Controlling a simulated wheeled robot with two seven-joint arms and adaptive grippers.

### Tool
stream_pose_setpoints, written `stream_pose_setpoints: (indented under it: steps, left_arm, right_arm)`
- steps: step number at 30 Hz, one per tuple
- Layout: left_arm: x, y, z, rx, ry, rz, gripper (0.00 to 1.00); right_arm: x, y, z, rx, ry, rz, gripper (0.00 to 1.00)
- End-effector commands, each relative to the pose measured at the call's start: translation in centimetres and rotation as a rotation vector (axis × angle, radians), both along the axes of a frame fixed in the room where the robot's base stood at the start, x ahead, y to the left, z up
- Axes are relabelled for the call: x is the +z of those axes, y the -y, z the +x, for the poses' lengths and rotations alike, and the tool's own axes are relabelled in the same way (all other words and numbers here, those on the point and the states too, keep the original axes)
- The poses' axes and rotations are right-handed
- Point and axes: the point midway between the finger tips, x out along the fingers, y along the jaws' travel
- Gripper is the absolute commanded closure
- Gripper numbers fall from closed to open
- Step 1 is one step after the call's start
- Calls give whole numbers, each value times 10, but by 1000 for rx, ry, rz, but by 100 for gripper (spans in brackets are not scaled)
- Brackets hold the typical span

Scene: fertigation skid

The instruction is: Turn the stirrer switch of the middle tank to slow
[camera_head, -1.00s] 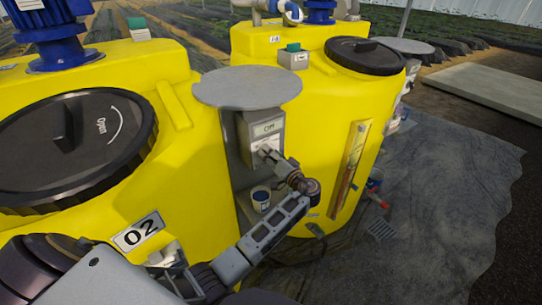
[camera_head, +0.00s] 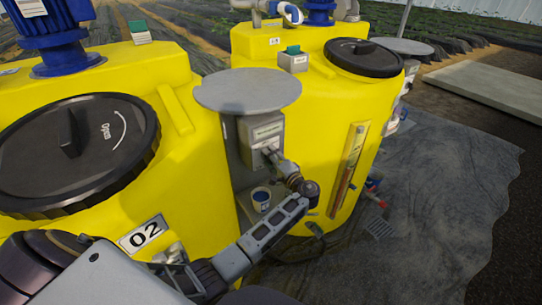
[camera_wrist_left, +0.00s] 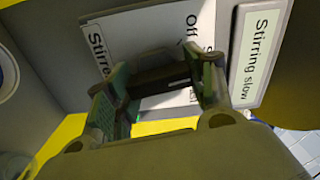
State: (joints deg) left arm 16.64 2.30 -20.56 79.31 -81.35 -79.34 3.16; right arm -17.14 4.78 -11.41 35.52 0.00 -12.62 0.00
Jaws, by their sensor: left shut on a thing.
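The stirrer switch (camera_wrist_left: 160,77) is a dark bar-shaped knob in the left wrist view, on a white label plate (camera_wrist_left: 125,40) partly reading "Off" and "Stirr". My left gripper (camera_wrist_left: 160,92) is shut on it, one finger on each side. The display (camera_wrist_left: 258,50) to the right of the label reads "Stirring slow". In the head view, the grey control box (camera_head: 262,132) stands under a round grey cover, and my left gripper (camera_head: 273,157) is at its front. The yellow tank marked 02 (camera_head: 195,130) is to its left. My right gripper is not in view.
The round grey cover (camera_head: 247,90) overhangs the box. Another yellow tank (camera_head: 305,100) is just to the right. Dark ground sheet (camera_head: 440,190) lies clear farther right.

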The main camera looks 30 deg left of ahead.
Motion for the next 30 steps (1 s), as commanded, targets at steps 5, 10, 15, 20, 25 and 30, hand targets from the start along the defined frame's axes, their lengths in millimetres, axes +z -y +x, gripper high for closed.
stream_pose_setpoints:
  steps: [5, 10, 15, 20, 25, 30]
  left_arm:
    - [0, 1, 0, -1, -73, 41, 70]
    - [-1, 1, 0, -1, -106, 60, 70]
    - [-1, 1, 0, -1, -114, 65, 70]
    - [-2, 1, 0, -1, -114, 65, 70]
    - [-2, 1, 0, -1, -113, 64, 36]
    - [-1, 0, 0, -1, -112, 65, 24]
  right_arm:
    - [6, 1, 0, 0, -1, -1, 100]
    - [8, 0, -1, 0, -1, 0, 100]
    - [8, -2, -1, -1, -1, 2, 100]
    - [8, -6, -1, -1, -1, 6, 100]
    - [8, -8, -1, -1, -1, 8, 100]
    - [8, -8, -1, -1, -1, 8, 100]
